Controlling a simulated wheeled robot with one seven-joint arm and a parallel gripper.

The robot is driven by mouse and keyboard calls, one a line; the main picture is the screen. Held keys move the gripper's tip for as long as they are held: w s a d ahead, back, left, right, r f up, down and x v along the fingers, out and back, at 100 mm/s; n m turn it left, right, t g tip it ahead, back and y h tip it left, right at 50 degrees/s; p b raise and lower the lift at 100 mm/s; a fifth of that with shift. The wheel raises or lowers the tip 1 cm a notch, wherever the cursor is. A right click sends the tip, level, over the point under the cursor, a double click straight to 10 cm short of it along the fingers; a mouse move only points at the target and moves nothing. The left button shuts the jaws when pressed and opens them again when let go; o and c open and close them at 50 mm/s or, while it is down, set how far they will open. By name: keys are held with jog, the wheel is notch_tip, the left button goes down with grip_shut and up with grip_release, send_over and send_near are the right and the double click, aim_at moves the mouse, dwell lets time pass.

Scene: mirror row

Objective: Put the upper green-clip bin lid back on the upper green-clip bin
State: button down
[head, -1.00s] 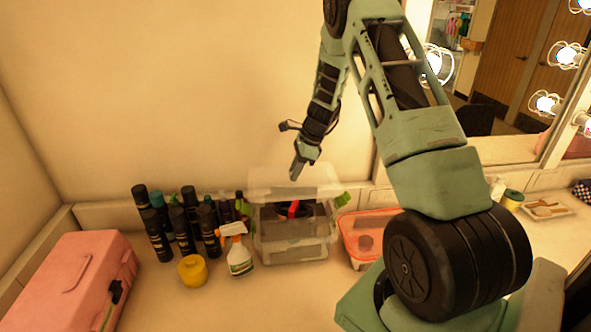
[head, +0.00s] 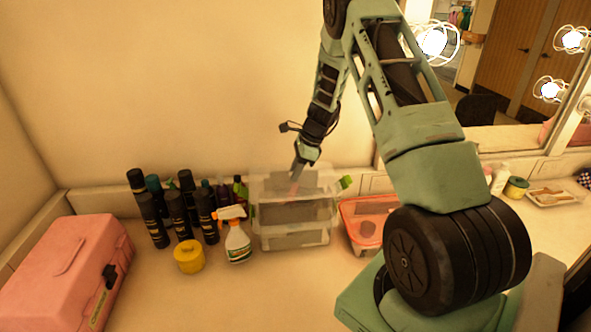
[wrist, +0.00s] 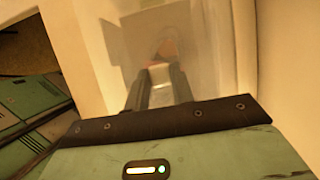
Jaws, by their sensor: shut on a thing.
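The upper green-clip bin (head: 295,213) is a clear box on top of another clear box against the back wall. Its translucent lid (head: 265,183) lies over its top; I cannot tell whether it is fully seated. A green clip (head: 345,182) sticks out at the right end. My gripper (head: 297,170) points down at the lid and is shut on it. In the wrist view, the dark fingers (wrist: 160,85) pinch a pale part of the lid, with the hazy clear lid around them. A reddish shape shows through the plastic. The left clip is not clearly visible.
Several dark bottles (head: 175,212), a spray bottle (head: 236,243) and a yellow jar (head: 189,257) stand left of the bins. A pink case (head: 65,270) is at far left. A red-rimmed clear container (head: 365,225) stands close on the right. The counter in front is clear.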

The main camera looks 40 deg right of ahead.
jog(key=c, duration=1.1)
grip_release()
jog(key=v, duration=0.7)
jog(key=a+p+v, duration=0.1)
jog(key=v, duration=0.7)
jog(key=w+v, duration=0.1)
jog(key=v, duration=0.7)
jog(key=shift+a+r+p, duration=0.35)
jog(key=shift+p, duration=0.05)
